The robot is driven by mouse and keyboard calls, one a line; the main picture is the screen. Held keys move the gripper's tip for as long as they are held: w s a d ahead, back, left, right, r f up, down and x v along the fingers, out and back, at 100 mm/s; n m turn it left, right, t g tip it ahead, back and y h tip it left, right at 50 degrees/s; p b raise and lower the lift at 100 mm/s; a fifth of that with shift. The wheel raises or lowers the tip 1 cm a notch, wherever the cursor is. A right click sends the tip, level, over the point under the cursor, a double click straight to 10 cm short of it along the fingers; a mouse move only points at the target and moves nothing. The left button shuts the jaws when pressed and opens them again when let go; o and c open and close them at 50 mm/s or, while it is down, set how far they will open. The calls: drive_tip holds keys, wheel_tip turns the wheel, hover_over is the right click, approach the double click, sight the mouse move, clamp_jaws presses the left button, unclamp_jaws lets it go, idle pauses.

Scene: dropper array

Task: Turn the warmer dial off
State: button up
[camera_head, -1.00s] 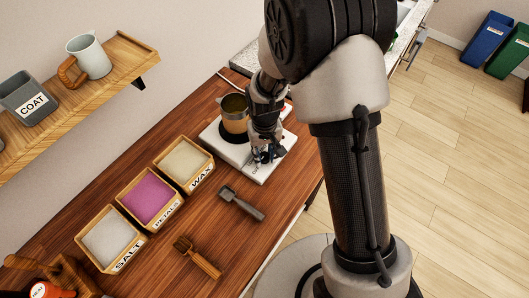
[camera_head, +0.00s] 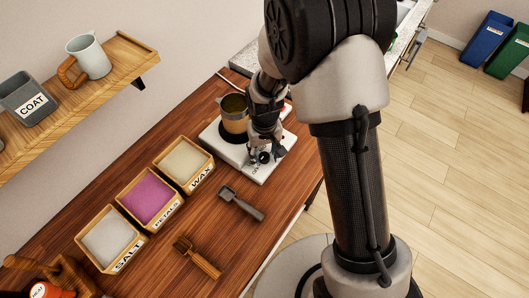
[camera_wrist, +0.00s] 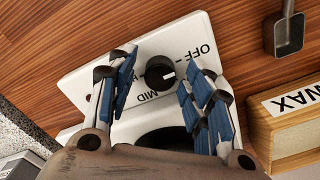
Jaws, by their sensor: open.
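The warmer (camera_head: 265,170) is a white slab on the wooden counter, with a metal pot (camera_head: 234,115) on its dark plate. Its black round dial (camera_wrist: 160,72) is on the front panel, with OFF and MID lettering beside it in the wrist view. The dial's white mark points right in that view, between the OFF and MID lettering. My gripper (camera_wrist: 161,77) is open, its blue-padded fingers on either side of the dial with gaps showing. In the head view my gripper (camera_head: 265,157) is low over the warmer's front edge. Finger contact with the panel cannot be told.
Open boxes labelled WAX (camera_head: 184,160), PETALS (camera_head: 150,201) and SALT (camera_head: 106,240) stand left of the warmer. A grey scoop (camera_head: 241,203) and a wooden brush (camera_head: 197,257) lie on the counter. A shelf (camera_head: 125,60) holds containers.

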drive_tip(key=shift+r, duration=4)
drive_tip(key=shift+r, duration=0.2)
wheel_tip(320, 180, up, 7)
drive_tip(key=t, duration=0.1)
hover_over(265, 156)
drive_tip(key=s+d, duration=0.2)
drive_tip(key=d, duration=0.1)
drive_tip(key=s+d+r+m+t+b, duration=0.2)
drive_tip(key=s+d+r, duration=0.4)
drive_tip(key=s+r, duration=0.25)
drive_tip(key=s+d+r+t, duration=0.1)
drive_tip(key=s+d+r, duration=0.1)
drive_tip(key=s, duration=0.7)
drive_tip(key=shift+d+r+m+t+b, duration=0.3)
drive_tip(key=shift+d+m+b, duration=0.15)
drive_tip(key=shift+d, duration=0.3)
